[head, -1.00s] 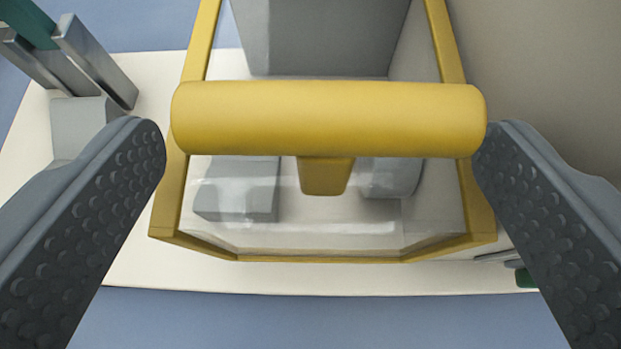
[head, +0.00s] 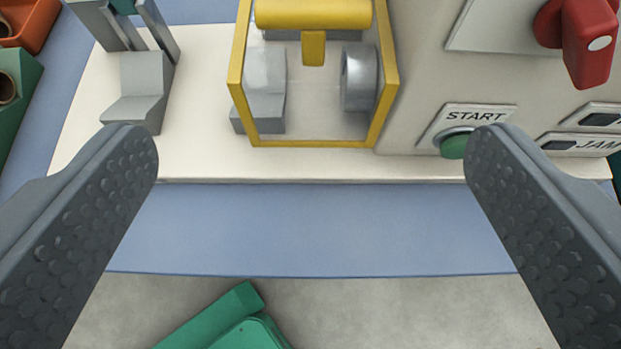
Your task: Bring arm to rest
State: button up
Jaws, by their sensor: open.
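My gripper (head: 311,155) is open, with its two dark, studded fingers at the left and right of the view and nothing between them. Ahead of it is the winder, with a cream base (head: 205,160). A yellow-framed clear guard (head: 316,142) stands on the base, and its yellow handle (head: 314,13) is at the top of the view, apart from the fingers. Grey parts, one of them a round roller (head: 359,77), show through the guard.
Right of the guard is a cream housing with a green START button (head: 455,145), a red switch (head: 588,42) and a JAM label. A grey bracket (head: 140,88) stands at left. Green (head: 15,90) and orange (head: 30,24) containers sit far left. A green object (head: 235,325) is below, over grey floor.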

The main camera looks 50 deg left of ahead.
jog(key=shift+d+r, duration=0.1)
dwell(0.4)
jog(key=w+d+r+m+t+h+p, duration=0.2)
jog(key=w+d+r+m+h, duration=0.15)
jog(key=d+r, duration=0.35)
jog(key=w+d+r+m+t+h+p, duration=0.25)
jog(key=d+r+m, duration=0.2)
jog(key=r, duration=0.55)
notch_tip(320, 180, up, 18)
jog(key=s+a+m+t+h+p, duration=0.1)
jog(key=a+m+t+h, duration=0.1)
jog(key=t+h, duration=0.1)
jog(key=shift+s+r, duration=0.25)
jog(key=shift+s, duration=0.1)
jog(key=shift+t, duration=0.25)
